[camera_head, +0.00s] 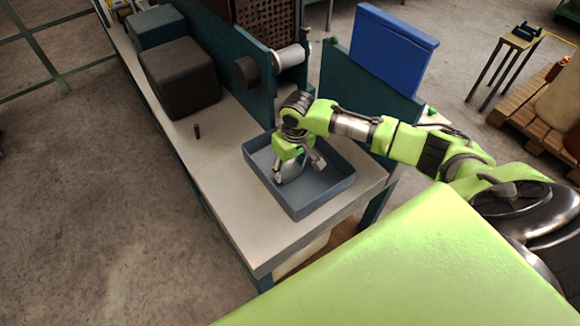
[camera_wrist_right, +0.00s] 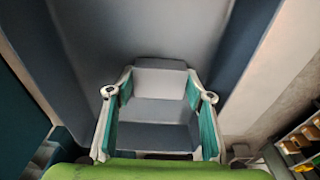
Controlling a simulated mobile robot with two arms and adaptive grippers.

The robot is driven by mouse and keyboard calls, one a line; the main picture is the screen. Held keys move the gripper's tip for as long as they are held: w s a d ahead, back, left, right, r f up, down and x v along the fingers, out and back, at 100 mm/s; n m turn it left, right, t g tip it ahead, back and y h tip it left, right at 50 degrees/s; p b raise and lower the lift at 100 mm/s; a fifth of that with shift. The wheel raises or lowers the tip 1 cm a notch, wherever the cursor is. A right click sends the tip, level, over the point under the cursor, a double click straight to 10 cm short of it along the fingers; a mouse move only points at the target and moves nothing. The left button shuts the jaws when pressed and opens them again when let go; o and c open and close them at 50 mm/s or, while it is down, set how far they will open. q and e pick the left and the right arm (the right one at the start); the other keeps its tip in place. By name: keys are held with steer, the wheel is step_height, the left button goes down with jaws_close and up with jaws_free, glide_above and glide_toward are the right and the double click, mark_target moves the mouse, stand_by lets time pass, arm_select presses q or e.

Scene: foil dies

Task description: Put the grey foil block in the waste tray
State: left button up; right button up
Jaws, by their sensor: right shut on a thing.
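The grey foil block (camera_wrist_right: 160,110) shows between the two teal-padded fingers of my right gripper (camera_wrist_right: 158,95) in the right wrist view. The gripper is shut on it, with the pads against its left and right sides. In the head view my right gripper (camera_head: 297,170) points down inside the outline of the blue-grey waste tray (camera_head: 326,199). The tray floor and walls lie behind the block in the wrist view. Whether the block touches the floor I cannot tell. My left gripper is not in view.
The tray sits at the near end of a pale bench (camera_head: 218,187). A small dark cylinder (camera_head: 197,131) stands left of it, and a dark block-shaped housing (camera_head: 182,78) farther back. A teal upright plate (camera_head: 247,75) with rollers stands behind the tray.

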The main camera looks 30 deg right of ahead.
mark_target(293, 173)
steer(key=o, duration=0.8)
steer(key=shift+f, duration=0.1)
steer(key=r, duration=0.4)
steer(key=s+r, duration=0.1)
steer(key=r, duration=0.3)
steer(key=r+b, duration=0.1)
steer(key=r, duration=0.3)
steer(key=shift+s+r, duration=0.1)
steer(key=shift+s, duration=0.15)
